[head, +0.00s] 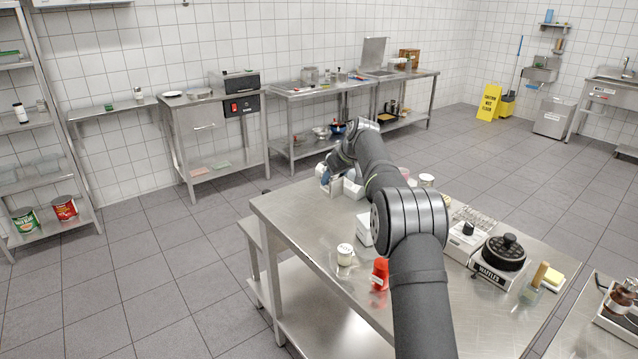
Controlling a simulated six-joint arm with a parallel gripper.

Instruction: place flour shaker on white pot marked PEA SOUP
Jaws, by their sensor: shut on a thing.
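My gripper (332,174) is at the far left part of the steel table, small and partly hidden behind my own arm. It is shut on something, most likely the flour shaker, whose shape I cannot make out. White items, including a small white box (353,186), stand close around the gripper. I cannot tell whether any of them touches it. A white round container (427,180) stands right of my arm at the table's far side. No PEA SOUP marking is readable, so I cannot tell which item is that pot.
On the steel table (305,230), a white-lidded jar (345,255) and a red bottle (380,274) stand nearer me. The table's left front is bare.

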